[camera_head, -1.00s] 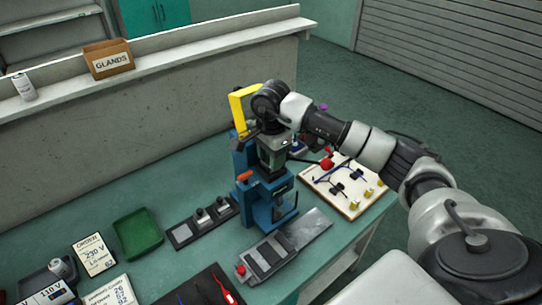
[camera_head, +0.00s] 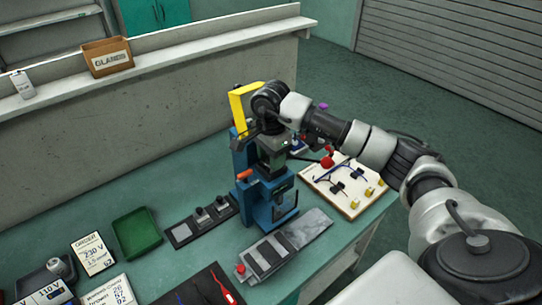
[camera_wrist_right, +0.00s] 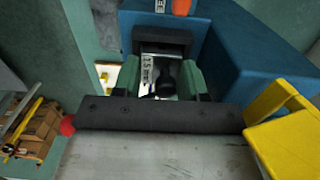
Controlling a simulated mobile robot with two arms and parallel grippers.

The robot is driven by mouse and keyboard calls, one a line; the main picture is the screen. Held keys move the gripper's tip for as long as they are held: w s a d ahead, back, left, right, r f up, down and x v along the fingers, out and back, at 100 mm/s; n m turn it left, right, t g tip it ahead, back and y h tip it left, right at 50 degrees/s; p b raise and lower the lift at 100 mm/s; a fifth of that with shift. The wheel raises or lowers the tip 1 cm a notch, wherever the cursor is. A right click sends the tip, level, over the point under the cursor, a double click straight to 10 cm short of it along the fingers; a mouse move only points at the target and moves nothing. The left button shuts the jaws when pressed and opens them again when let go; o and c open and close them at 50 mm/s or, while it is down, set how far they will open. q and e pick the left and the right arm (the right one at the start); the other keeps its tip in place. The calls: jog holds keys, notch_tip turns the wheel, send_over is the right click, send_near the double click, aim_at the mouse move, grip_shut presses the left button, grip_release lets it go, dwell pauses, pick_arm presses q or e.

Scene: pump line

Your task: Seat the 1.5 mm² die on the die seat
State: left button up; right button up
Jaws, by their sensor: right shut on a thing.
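My right gripper (camera_head: 272,172) is over the blue press (camera_head: 258,208), pointing down. In the right wrist view its green fingers (camera_wrist_right: 164,82) are shut on the 1.5 mm² die (camera_wrist_right: 148,70), whose "1.5 mm" label shows beside a dark knob. A black frame (camera_wrist_right: 162,38) on the blue press lies just beyond the fingertips. The die seat itself is hidden or cannot be told apart here, and I cannot tell whether the die touches it. In the head view the die is hidden by the gripper and press. My left gripper is not in view.
A dark rack (camera_head: 200,224) with several knobbed pieces stands left of the press. A grey slotted plate (camera_head: 285,252) lies in front. A wiring board (camera_head: 345,190) stands right of the press. A green tray (camera_head: 136,233) and order card (camera_head: 92,254) are farther left.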

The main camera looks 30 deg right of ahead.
jog(key=shift+f+b, duration=0.3)
dwell(0.4)
jog(key=o, duration=1.3)
jog(key=shift+r, duration=0.15)
jog(key=shift+r+p, duration=2.2)
jog(key=shift+r, duration=1.5)
jog(key=shift+f, duration=0.15)
